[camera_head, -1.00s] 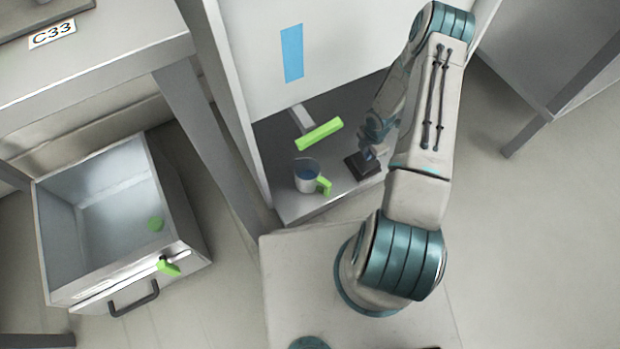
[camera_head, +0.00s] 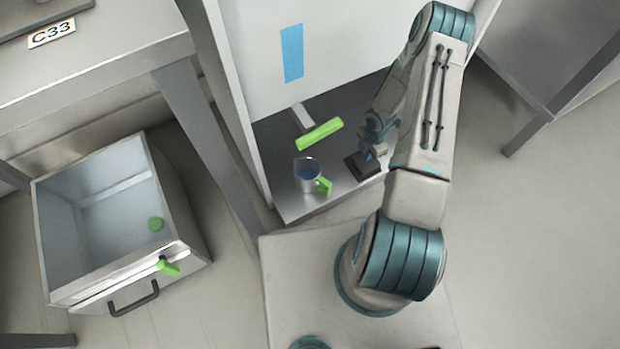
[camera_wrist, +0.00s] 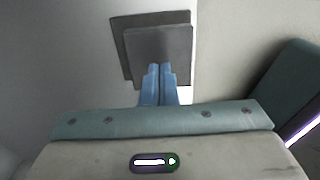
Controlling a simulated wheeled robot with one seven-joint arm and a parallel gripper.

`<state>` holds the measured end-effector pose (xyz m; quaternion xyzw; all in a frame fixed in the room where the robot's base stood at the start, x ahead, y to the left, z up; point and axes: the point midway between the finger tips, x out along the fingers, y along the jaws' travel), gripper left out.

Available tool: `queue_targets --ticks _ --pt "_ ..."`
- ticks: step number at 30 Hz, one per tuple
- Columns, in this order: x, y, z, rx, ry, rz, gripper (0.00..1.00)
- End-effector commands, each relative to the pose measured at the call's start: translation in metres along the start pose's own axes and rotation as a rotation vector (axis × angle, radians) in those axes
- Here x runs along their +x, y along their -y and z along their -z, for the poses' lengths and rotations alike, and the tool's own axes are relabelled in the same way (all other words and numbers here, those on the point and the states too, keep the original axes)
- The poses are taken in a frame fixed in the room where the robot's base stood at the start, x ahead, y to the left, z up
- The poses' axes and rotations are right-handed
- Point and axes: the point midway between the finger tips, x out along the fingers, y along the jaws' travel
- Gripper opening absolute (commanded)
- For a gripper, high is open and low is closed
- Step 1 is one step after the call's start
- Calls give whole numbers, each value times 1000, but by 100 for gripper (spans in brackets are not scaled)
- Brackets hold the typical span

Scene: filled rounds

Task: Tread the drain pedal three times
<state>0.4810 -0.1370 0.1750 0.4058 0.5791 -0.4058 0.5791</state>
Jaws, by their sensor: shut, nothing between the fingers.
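A dark grey square pedal (camera_head: 355,167) lies on the metal floor of the open cabinet, and I take it for the drain pedal. In the wrist view the pedal (camera_wrist: 158,45) shows as a dark plate above a second, offset plate. My gripper (camera_head: 371,154) is over the pedal, pointing down, with part of the pedal hidden behind it. Its blue fingers (camera_wrist: 160,69) are shut together and empty, their tips overlapping the pedal's near edge in the wrist view. I cannot tell whether they touch it.
A cup (camera_head: 306,178) with a green handle and blue contents stands left of the pedal. A green bar (camera_head: 319,133) on a pale arm is behind it. Cabinet walls flank the pedal. A metal bin (camera_head: 180,200) with a green lever (camera_head: 168,267) is at left. Open floor lies right.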

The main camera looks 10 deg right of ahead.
Motion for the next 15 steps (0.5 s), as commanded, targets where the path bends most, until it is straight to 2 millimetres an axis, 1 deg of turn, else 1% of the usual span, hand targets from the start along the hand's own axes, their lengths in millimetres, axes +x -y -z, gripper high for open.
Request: queue_targets --ticks 15 --pt "17 0 0 0 0 0 0"
